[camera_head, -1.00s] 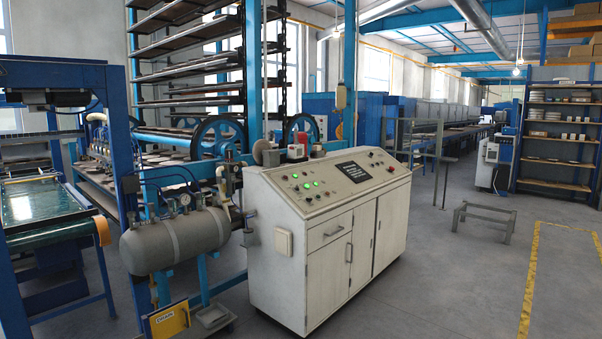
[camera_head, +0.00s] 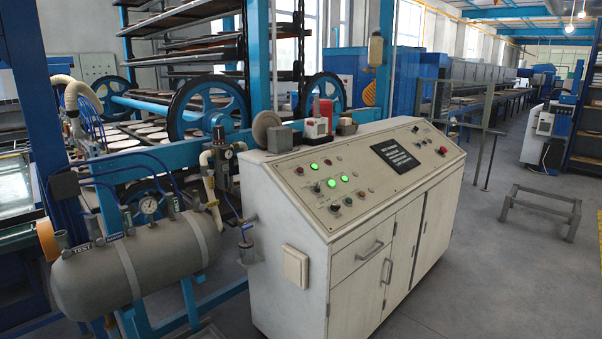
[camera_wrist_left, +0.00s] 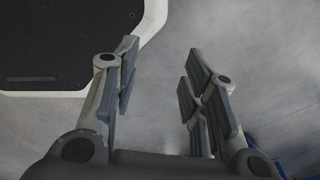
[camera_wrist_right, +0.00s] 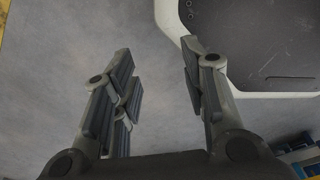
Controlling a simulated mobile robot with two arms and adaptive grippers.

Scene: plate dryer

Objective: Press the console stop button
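The console (camera_head: 285,240) is a cream cabinet with a sloped control panel, standing in the middle of the head view. Its panel carries lit green buttons (camera_head: 344,178), a dark display plate (camera_head: 397,156) and several small knobs. One red button (camera_head: 299,170) is near the panel's left end and another red button (camera_head: 443,150) is near its right end. Their labels are too small to read. My left gripper (camera_wrist_left: 162,62) and my right gripper (camera_wrist_right: 155,62) are open and empty above the grey floor. Neither gripper shows in the head view.
A grey air tank (camera_head: 135,265) with gauges and hoses stands left of the console. The blue dryer frame (camera_head: 258,60) with wheels rises behind it. A low metal stand (camera_head: 540,208) is on the right. The floor (camera_head: 490,275) in front of the console is clear.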

